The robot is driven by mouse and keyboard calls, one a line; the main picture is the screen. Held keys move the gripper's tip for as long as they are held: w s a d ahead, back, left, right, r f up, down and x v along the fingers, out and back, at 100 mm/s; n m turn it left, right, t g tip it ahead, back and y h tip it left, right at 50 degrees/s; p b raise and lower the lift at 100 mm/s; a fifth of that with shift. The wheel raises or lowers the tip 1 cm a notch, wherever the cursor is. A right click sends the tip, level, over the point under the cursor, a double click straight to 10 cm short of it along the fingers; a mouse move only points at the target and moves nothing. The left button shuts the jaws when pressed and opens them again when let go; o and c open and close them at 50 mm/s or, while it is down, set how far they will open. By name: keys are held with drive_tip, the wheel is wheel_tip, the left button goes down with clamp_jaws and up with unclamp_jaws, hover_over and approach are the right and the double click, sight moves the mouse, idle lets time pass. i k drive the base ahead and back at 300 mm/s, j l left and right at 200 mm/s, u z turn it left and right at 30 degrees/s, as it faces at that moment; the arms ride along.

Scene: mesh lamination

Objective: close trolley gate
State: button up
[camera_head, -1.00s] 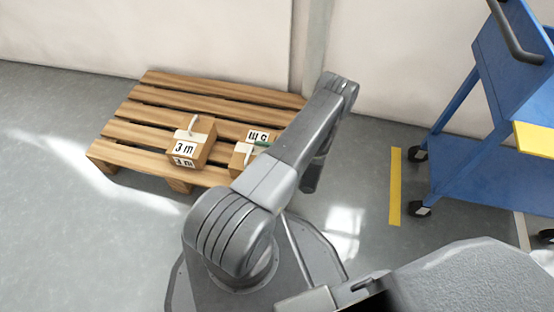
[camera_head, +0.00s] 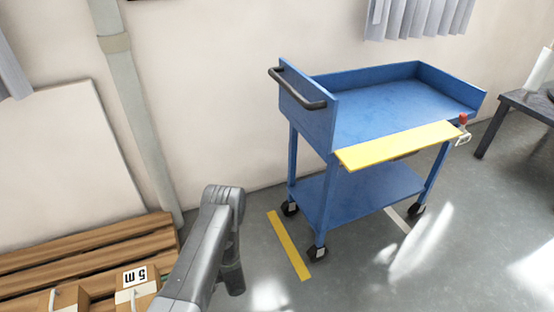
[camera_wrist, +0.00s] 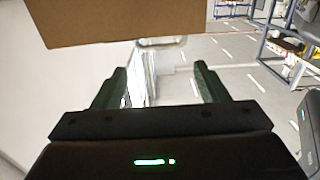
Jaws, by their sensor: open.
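The blue trolley (camera_head: 310,118) stands by the wall in the head view, with an upper tray, a lower shelf and a black push handle (camera_head: 303,92) at its left end. The trolley's yellow gate (camera_head: 400,146) runs along its near side and lies folded outward, roughly level, so the near side of the upper tray is open. A small red-topped latch (camera_head: 463,122) sits at the tray's right near corner. My gripper (camera_wrist: 157,88) shows in the wrist view with its two dark green fingers apart and nothing between them. It is away from the trolley; its fingers are not seen in the head view.
A wooden pallet (camera_head: 80,250) with cardboard boxes (camera_head: 137,290) is at the lower left. A brown box-like surface (camera_wrist: 120,20) fills the top of the wrist view. A dark table (camera_head: 530,104) stands at the right. Floor in front of the trolley is clear.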

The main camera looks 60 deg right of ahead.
sight(395, 147)
drive_tip(key=z, duration=2.5)
